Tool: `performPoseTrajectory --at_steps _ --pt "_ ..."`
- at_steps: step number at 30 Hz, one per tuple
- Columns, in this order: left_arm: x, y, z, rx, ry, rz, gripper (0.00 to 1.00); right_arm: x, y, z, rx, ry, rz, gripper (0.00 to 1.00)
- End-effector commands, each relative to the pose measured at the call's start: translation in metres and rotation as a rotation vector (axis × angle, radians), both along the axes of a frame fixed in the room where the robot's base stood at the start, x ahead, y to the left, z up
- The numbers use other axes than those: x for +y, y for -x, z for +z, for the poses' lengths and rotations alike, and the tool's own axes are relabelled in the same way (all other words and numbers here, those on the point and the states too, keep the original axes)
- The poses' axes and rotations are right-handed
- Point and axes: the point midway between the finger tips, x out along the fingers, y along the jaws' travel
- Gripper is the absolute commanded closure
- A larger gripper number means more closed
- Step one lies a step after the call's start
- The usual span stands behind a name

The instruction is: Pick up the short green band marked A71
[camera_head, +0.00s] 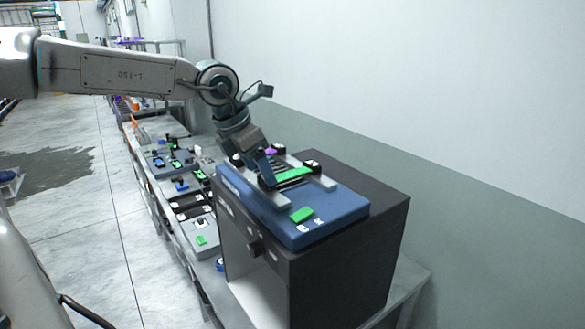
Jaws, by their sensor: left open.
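A green band (294,174) lies on the blue tray (345,208) on top of the dark box, between pale grey bars. A shorter green piece (302,214) lies nearer the tray's front edge, beside small white tags. I cannot read any marking, so I cannot tell which one is A71. My left gripper (269,181) is open and points down at the left end of the green band, very close to it. Whether it touches is unclear. The gripper hides part of the tray behind it. My right gripper is not in view.
The dark box (335,268) stands on a long grey bench against the wall. Other trays with green, blue and black pieces (176,164) line the bench to the left. A purple piece (271,152) sits behind the green band. The floor at left is open.

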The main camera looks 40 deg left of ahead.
Motion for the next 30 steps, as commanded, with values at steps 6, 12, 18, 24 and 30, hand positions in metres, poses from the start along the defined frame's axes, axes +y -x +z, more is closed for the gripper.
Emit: performPoseTrajectory --at_steps 6,12,18,24,30 --pt "-0.002 -0.008 -0.019 0.001 0.001 0.000 0.33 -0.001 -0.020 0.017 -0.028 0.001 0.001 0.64" --pt "-0.003 -0.009 -0.024 -0.001 0.000 0.000 0.33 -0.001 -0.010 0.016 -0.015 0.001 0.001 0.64" --pt "-0.003 -0.009 -0.024 -0.001 0.000 0.000 0.50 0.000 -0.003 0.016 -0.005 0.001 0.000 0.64" --pt "-0.002 -0.009 -0.024 -0.002 0.001 0.000 0.86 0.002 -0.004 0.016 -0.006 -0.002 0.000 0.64" --pt "-0.002 -0.009 -0.024 -0.002 0.001 0.000 0.86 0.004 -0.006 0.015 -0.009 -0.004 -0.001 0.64"
